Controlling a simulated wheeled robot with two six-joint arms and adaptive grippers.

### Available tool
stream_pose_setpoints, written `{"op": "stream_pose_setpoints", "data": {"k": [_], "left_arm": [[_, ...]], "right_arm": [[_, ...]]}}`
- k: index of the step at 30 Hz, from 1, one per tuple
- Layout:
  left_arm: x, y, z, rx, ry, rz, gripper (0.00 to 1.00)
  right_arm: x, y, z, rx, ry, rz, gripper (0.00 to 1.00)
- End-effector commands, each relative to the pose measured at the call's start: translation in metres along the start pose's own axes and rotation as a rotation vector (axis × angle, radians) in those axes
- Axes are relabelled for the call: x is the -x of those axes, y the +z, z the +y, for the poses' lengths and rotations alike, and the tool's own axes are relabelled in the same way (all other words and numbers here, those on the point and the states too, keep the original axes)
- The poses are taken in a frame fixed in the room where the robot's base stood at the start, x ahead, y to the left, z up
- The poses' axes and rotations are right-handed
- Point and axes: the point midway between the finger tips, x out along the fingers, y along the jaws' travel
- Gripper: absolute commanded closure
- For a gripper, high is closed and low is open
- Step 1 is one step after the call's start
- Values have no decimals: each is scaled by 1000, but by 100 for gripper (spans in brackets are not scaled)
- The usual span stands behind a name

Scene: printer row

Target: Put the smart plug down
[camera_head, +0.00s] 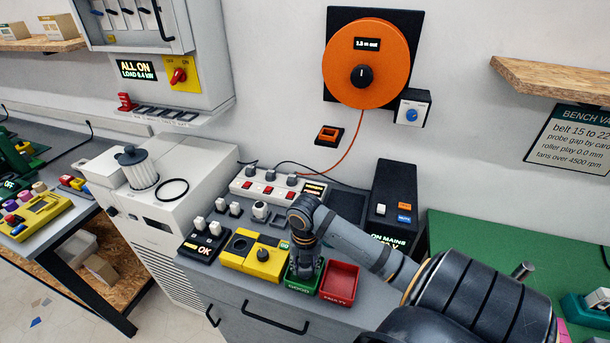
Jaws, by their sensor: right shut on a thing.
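My right gripper (303,267) points down at the green tray marked GOOD (301,287), at or just inside its rim. It is shut on the smart plug, which the fingers and wrist hide from view. I cannot tell whether the plug touches the tray floor. The red tray marked FAULTY (339,281) stands just to the right and looks empty. My left gripper is out of view.
A yellow tester (254,254) stands left of the green tray. Several white plugs stand behind it, near a power strip (275,187). A black mains box (393,204) stands behind my right arm. A white machine (160,213) is at the left.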

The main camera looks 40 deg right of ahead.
Motion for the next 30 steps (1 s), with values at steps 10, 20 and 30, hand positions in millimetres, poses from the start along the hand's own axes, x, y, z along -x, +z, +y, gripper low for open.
{"op": "stream_pose_setpoints", "data": {"k": [10,20,30], "left_arm": [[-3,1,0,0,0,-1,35],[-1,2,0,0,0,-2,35],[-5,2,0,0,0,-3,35]], "right_arm": [[-3,0,0,1,0,-1,55],[-1,0,0,1,0,-1,52],[64,2,0,3,-2,-9,52]]}}
